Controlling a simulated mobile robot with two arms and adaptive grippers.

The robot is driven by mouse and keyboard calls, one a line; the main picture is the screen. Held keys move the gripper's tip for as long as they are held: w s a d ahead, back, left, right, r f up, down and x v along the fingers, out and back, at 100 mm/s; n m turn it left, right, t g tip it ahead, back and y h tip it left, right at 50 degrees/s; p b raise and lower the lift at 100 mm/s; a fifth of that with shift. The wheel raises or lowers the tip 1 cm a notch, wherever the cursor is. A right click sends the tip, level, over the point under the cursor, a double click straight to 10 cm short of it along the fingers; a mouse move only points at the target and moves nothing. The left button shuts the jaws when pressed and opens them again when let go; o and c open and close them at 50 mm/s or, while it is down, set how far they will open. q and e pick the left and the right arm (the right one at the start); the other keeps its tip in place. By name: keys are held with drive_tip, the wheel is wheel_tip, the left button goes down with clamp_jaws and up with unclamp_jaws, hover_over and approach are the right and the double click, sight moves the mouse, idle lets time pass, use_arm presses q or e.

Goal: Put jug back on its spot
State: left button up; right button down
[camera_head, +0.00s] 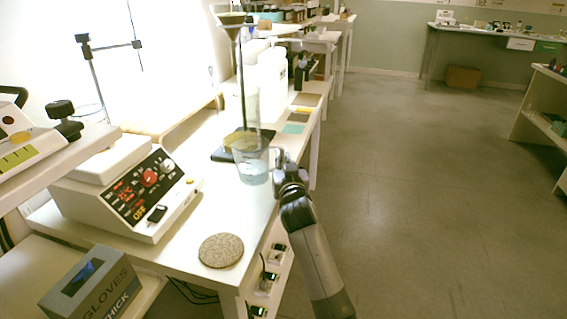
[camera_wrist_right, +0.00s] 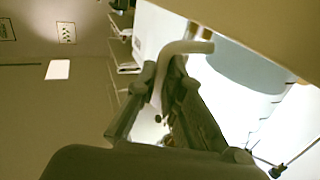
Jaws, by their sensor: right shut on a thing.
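The jug (camera_head: 250,163) is a clear beaker-like vessel with pale blue liquid in the bottom. It looks upright over the white bench, in front of the black stand base; I cannot tell whether it touches the bench. My right gripper (camera_head: 281,166) is at its right side. In the right wrist view the gripper (camera_wrist_right: 172,72) is shut on the jug's pale handle (camera_wrist_right: 188,48), and the bluish jug body (camera_wrist_right: 245,66) is beside the fingers. A round speckled cork mat (camera_head: 221,250) lies bare near the bench's front edge. My left gripper is out of view.
A white hotplate-like device (camera_head: 130,190) with a red knob stands left of the mat. A stand with a tall rod (camera_head: 241,80) rises behind the jug. White containers (camera_head: 271,75) and a teal square (camera_head: 293,129) are farther back. A glove box (camera_head: 92,285) is at lower left.

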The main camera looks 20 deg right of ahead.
drive_tip(key=shift+r, duration=0.1)
drive_tip(key=c, duration=1.7)
unclamp_jaws()
drive_tip(key=shift+f, duration=0.2)
